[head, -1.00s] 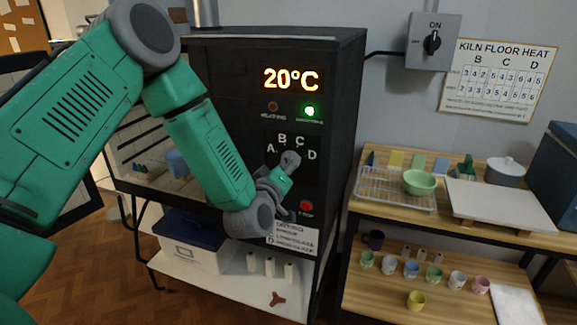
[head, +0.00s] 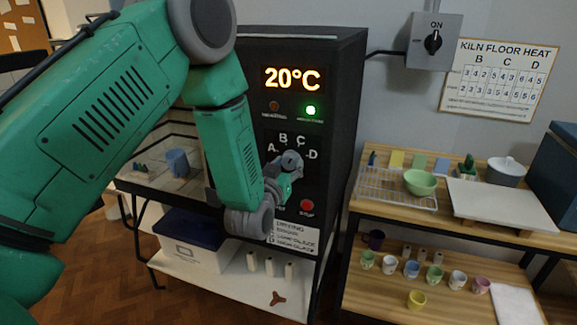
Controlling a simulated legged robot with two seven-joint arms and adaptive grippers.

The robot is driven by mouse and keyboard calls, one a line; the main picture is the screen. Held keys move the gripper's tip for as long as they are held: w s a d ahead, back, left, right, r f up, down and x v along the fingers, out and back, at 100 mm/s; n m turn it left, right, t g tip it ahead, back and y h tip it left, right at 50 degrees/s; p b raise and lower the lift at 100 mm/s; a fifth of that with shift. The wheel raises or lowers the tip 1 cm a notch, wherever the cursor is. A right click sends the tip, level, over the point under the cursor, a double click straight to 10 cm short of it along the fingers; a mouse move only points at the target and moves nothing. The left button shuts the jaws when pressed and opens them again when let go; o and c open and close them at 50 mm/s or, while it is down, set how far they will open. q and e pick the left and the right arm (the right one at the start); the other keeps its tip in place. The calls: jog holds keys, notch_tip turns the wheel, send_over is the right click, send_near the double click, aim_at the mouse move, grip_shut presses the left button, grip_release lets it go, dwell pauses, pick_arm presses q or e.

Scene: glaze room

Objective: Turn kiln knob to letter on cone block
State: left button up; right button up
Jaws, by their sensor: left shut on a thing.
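The black kiln (head: 340,120) stands in the middle, its display reading 20°C and a green lamp lit. Its dial carries the letters A, B, C and D. My left gripper (head: 290,168) is at the dial, shut on the grey kiln knob (head: 291,159). The gripper and wrist cover part of the knob, so its pointer direction cannot be read. Small dark green pointed pieces (head: 140,167) show behind the kiln window, beside a blue cup (head: 177,162). They may be the cone block; no letter on them is readable. My right gripper is not in view.
A red stop button (head: 307,206) and a label list (head: 291,235) sit below the dial. A switch box (head: 433,42) reads ON; a KILN FLOOR HEAT chart (head: 499,80) hangs beside it. A wooden shelf (head: 400,222) with a green bowl (head: 420,182) stands right of the kiln.

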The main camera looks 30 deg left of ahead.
pick_arm(q)
jog(key=shift+w+r+m, duration=0.1)
jog(key=shift+r+m, duration=0.05)
jog(key=shift+m, duration=0.15)
jog(key=o, duration=1.1)
jog(key=shift+o, duration=0.3)
jog(key=shift+w+f, duration=0.1)
jog(key=shift+f, duration=0.1)
jog(key=shift+s, duration=0.4)
jog(key=v, duration=1.1)
jog(key=shift+f, duration=0.15)
